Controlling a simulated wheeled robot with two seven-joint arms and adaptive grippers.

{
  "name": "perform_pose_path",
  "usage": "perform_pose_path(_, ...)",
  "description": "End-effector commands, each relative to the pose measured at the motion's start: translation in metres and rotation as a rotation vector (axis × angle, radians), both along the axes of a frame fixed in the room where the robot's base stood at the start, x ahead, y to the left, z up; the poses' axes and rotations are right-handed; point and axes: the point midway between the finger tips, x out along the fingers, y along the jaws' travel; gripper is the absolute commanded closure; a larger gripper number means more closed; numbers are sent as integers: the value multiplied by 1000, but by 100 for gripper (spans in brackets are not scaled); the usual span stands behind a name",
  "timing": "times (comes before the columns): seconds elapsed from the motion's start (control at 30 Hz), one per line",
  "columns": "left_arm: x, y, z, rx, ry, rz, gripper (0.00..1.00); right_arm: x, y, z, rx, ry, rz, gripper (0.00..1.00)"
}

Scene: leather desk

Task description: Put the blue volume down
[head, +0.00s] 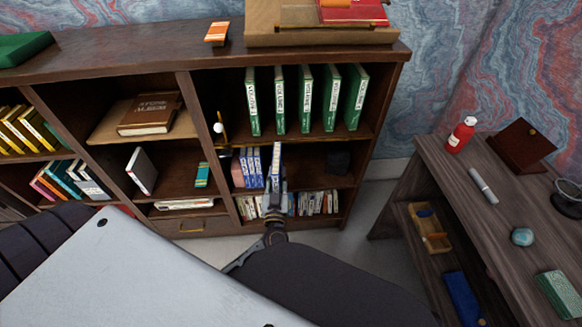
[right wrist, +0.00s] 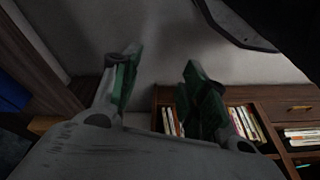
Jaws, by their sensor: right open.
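The blue volume (head: 276,162) with a white-and-blue spine stands nearly upright on the bookcase's middle shelf, just right of several similar blue volumes (head: 250,167). A narrow gap separates it from them. My right gripper (head: 274,194) is at the volume's lower front and hides its foot, so contact with the shelf cannot be told. In the right wrist view, my right gripper (right wrist: 158,85) has its green-padded fingers apart, with nothing visible between them. The blue volume cannot be made out there. My left gripper is not in view.
Green volumes (head: 307,98) stand on the shelf above. Small books (head: 312,203) fill the shelf below. A dark round object (head: 339,161) stands right of the blue volume, with bare shelf between. A side desk (head: 470,215) stands at the right.

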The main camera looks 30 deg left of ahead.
Motion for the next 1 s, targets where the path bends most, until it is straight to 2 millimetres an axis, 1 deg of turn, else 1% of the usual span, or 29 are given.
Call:
perform_pose_path(0.03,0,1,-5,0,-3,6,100,1,0,1,1,-3,1,56)
perform_pose_path(0.7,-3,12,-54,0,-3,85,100,-1,4,43,21,-29,11,56)
perform_pose_path(1.0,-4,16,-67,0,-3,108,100,-5,4,58,26,-36,16,56)
